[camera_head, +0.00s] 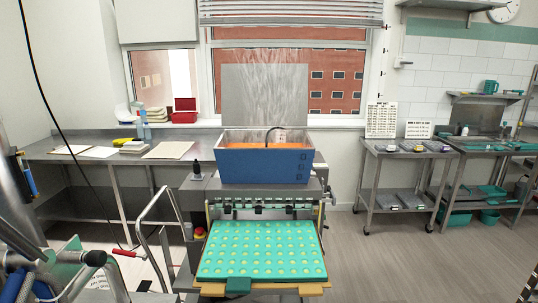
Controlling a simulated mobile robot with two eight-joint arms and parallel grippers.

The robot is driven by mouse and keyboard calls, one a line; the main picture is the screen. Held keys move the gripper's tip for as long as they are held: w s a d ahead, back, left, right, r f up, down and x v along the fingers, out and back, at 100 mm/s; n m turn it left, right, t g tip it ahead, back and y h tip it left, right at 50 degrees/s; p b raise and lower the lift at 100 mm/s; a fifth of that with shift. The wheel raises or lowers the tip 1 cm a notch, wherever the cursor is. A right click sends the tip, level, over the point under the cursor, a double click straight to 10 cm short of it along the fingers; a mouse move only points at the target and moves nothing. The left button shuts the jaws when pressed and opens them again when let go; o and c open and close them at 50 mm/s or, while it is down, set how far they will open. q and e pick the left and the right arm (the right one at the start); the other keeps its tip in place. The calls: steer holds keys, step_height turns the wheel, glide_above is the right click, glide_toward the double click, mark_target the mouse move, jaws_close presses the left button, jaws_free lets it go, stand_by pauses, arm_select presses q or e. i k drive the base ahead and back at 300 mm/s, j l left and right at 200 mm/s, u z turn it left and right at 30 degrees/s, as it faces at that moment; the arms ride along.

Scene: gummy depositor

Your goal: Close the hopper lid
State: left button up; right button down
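The blue hopper (262,166) sits on top of the depositor machine in the middle of the view. It holds orange material (250,145), and a thin dark curved rod or tube (268,134) reaches into it. The hopper lid (240,95) looks like a flat grey panel standing upright behind the hopper, so the top is open. Pale streaks show over the lid's face. Neither of my grippers can be made out in this view.
A teal mould tray (213,272) with rows of pale dots lies in front of the machine. A metal handrail (150,207) and other equipment (75,265) stand at left. A steel counter (100,150) runs behind; carts (400,155) stand at right. Floor (390,265) at right is clear.

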mark_target(230, 104)
steer(key=i+l+z, duration=0.65)
steer(key=i, duration=0.25)
steer(key=i+l+z, duration=0.3)
steer(key=i, duration=0.15)
steer(key=i+z, duration=0.3)
steer(key=i, duration=0.2)
steer(key=i+u, duration=0.2)
steer(key=i, duration=0.6)
steer(key=i+l+u, duration=0.25)
steer(key=i, duration=0.6)
steer(key=i+u, duration=0.8)
steer(key=i+l+u, duration=0.2)
steer(key=i+u, duration=0.3)
steer(key=u, duration=0.3)
steer(key=i+l+u, duration=0.1)
steer(key=u, duration=0.3)
steer(key=i+l+u, duration=0.1)
steer(key=u, duration=0.3)
steer(key=i+l+u, duration=0.1)
steer(key=u, duration=0.3)
steer(key=i+l+u, duration=0.15)
steer(key=u, duration=0.3)
steer(key=i+l+u, duration=0.2)
steer(key=u, duration=0.25)
steer(key=i+l+u, duration=0.15)
steer(key=l+u, duration=0.15)
steer(key=u, duration=0.15)
steer(key=i+l+u, duration=0.15)
steer(key=k+l, duration=0.05)
steer(key=l, duration=0.05)
